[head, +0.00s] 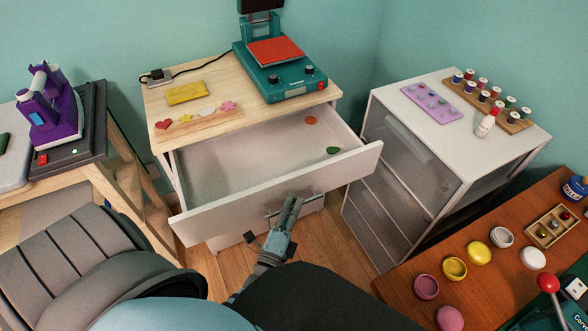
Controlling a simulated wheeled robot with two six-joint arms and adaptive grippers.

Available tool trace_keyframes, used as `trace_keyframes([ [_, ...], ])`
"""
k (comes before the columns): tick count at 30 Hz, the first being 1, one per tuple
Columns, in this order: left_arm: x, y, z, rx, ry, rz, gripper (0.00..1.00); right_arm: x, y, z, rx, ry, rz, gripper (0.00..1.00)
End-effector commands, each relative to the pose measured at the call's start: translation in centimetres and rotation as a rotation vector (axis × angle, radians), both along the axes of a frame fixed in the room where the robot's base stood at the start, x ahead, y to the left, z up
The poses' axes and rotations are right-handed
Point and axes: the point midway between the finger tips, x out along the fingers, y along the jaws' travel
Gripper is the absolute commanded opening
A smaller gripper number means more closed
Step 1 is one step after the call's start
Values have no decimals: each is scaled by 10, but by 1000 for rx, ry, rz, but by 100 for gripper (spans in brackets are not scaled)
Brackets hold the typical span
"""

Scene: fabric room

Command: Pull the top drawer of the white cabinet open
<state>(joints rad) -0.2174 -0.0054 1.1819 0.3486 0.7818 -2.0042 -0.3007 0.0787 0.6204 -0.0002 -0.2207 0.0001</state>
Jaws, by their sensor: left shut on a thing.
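The white cabinet (240,239) with a pale wooden top stands in the middle of the head view. Its top drawer (222,212) is pulled well out, with its inside showing. An orange round piece (311,120) and a green piece (333,150) lie inside the drawer. My left gripper (291,208) is at the front of the drawer, shut on the handle (314,197); its fingers cover part of the handle. My right gripper is not in view.
A teal heat press (283,80), a yellow cloth (187,93) and small shapes sit on the cabinet top. A translucent drawer unit (410,165) stands close on the right. A wooden table (405,287) with pots is at front right. A purple machine (52,115) is at left.

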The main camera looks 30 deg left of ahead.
Motion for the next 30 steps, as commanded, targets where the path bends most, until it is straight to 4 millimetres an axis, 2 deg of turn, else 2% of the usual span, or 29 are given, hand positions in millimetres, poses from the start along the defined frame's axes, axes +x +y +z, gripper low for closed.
trace_keyframes([
  [9,-1,0,-1,0,2,1,0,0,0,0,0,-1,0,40],
  [10,-1,0,-1,0,2,1,10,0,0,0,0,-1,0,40],
  [14,-1,0,-1,0,2,1,30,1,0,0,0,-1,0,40],
  [24,-1,0,3,0,0,2,30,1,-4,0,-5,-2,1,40],
  [26,-1,0,8,0,-1,3,30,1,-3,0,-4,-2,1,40],
  [30,-1,1,37,0,-6,3,30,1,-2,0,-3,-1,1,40],
])
